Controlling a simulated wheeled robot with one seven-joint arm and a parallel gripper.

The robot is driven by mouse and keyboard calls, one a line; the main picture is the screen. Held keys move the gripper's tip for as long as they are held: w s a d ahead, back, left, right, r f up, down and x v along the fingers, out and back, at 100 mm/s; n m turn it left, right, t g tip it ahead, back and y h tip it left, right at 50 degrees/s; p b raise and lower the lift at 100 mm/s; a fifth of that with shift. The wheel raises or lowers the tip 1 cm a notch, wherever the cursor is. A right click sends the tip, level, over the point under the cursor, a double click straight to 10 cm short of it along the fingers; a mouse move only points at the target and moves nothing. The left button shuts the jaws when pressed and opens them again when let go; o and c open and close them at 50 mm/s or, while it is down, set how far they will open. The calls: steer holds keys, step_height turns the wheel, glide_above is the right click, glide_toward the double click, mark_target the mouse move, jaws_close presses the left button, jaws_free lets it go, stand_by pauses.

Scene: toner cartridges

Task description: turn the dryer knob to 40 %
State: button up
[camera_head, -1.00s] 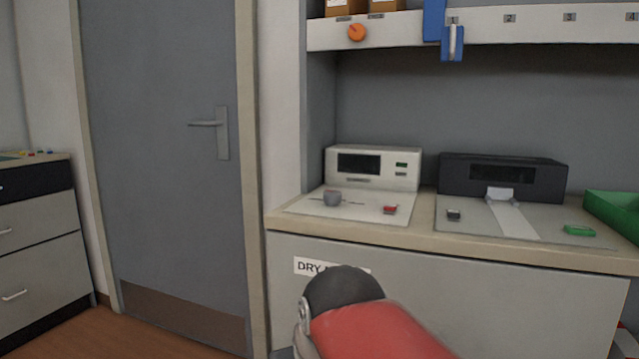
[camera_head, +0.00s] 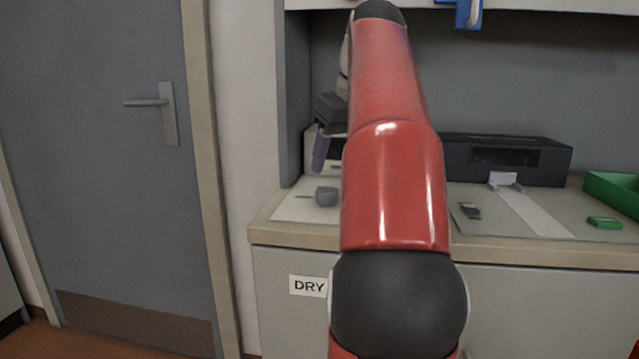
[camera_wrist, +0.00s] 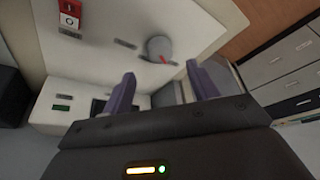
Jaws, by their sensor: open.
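The dryer knob (camera_head: 327,196) is a grey round knob on the white dryer panel (camera_head: 296,208) at the counter's left end. In the wrist view the knob (camera_wrist: 160,48) shows a red pointer mark, ahead of the fingers and between their lines. My gripper (camera_wrist: 165,85) is open and empty, with two purple fingers apart from the knob. In the head view my gripper (camera_head: 320,152) is above and behind the knob, with one purple finger visible. My red arm hides the panel's right part and most of the dryer's white display box (camera_head: 311,150).
A red switch (camera_wrist: 69,8) sits on the panel beside the knob. A black device (camera_head: 505,157) stands right of my arm. A green tray (camera_head: 614,190) is at the far right. A shelf (camera_head: 560,5) with a blue item (camera_head: 467,12) hangs above.

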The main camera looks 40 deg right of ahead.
mark_target(327, 190)
steer(key=b+x, duration=0.2)
steer(key=x, duration=0.4)
steer(key=shift+w+f, duration=0.1)
steer(key=shift+f, duration=0.2)
steer(key=c, duration=1)
